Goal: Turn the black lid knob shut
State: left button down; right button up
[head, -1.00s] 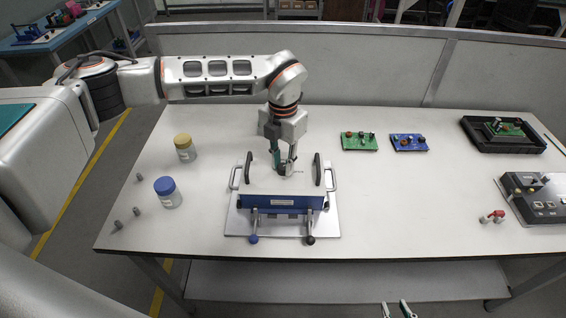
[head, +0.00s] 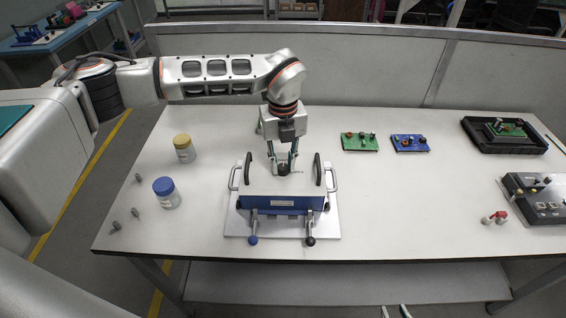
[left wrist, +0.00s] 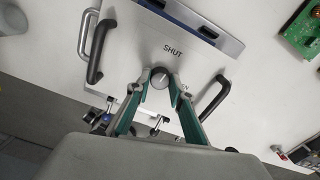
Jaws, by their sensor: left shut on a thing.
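The black lid knob (head: 283,170) is a small round knob on the pale lid (head: 262,184) of the box with a blue front. In the left wrist view the knob (left wrist: 159,76) sits between my left fingertips. My left gripper (head: 283,167) points down over the lid and is shut on the knob. The word SHUT (left wrist: 174,50) is readable on the lid beside the knob. Another label is partly hidden by a finger, with only its end showing. I cannot tell which way the knob points. My right gripper (head: 395,312) shows only its two fingertips, apart, at the bottom edge.
Two black handles (head: 318,169) stand up on the lid's sides. Two levers with a blue ball (head: 253,240) and a black ball (head: 310,241) are in front. Jars (head: 166,193) stand left; circuit boards (head: 360,142) lie right.

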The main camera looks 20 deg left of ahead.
aim_at(283, 167)
pick_arm(q)
jog(key=shift+n, duration=0.6)
jog(key=c, duration=1.8)
grip_release()
jog(key=shift+o, duration=0.2)
jog(key=shift+r, duration=0.1)
notch_tip(283, 167, up, 12)
